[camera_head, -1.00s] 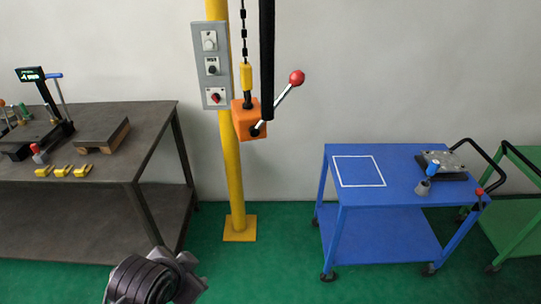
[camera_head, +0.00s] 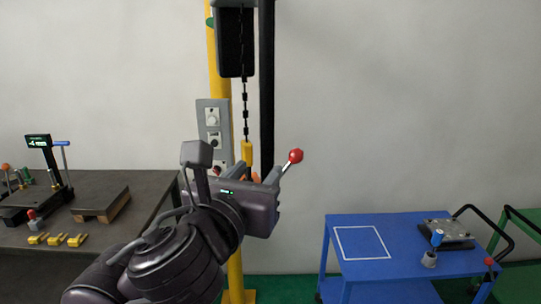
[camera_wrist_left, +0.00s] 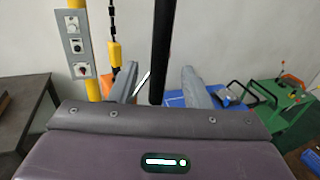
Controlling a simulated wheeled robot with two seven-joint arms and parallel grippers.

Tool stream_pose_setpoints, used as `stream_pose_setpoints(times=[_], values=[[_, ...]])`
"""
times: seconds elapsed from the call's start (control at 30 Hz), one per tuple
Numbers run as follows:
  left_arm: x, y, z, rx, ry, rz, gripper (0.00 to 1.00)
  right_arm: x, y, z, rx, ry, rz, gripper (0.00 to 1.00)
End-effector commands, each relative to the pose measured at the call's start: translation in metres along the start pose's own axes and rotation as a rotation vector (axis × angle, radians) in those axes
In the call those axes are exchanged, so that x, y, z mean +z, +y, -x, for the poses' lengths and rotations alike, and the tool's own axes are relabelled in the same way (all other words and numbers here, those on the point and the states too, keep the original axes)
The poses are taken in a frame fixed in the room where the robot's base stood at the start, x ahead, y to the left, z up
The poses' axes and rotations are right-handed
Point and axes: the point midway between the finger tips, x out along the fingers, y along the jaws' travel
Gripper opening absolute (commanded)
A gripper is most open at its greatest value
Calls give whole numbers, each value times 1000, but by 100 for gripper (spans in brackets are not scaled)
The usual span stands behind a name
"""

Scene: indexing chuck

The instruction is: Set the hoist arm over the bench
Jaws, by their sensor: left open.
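The hoist has a yellow column (camera_head: 212,70), a dark housing (camera_head: 234,45) high up, a chain with a yellow sleeve (camera_head: 247,152), and a black vertical bar (camera_head: 267,90). A lever with a red knob (camera_head: 295,155) sticks out right of the bar. My left gripper (camera_head: 272,174) is open just beside the lever and hides most of the orange block. In the left wrist view, the black bar (camera_wrist_left: 163,50) hangs between the open fingers (camera_wrist_left: 160,88), apparently untouched. The dark bench (camera_head: 140,188) stands at the left, clear of the hoist. My right gripper is not in view.
The bench carries a scale-like device with a display (camera_head: 39,141), a plate on blocks (camera_head: 100,192) and several yellow pieces. A grey control box (camera_head: 211,116) is on the column. A blue cart (camera_head: 400,222) with a white square stands right, before a green cart (camera_head: 525,222).

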Motion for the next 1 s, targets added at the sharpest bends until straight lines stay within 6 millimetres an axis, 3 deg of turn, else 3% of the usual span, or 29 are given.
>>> stream_pose_setpoints(times=[0.5,0.87,1.0], values=[[2,0,-68,0,-1,-9,43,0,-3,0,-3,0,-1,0],[1,0,-77,0,-2,-8,43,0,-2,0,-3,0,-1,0],[1,0,-77,0,-2,-8,29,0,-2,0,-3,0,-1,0]])
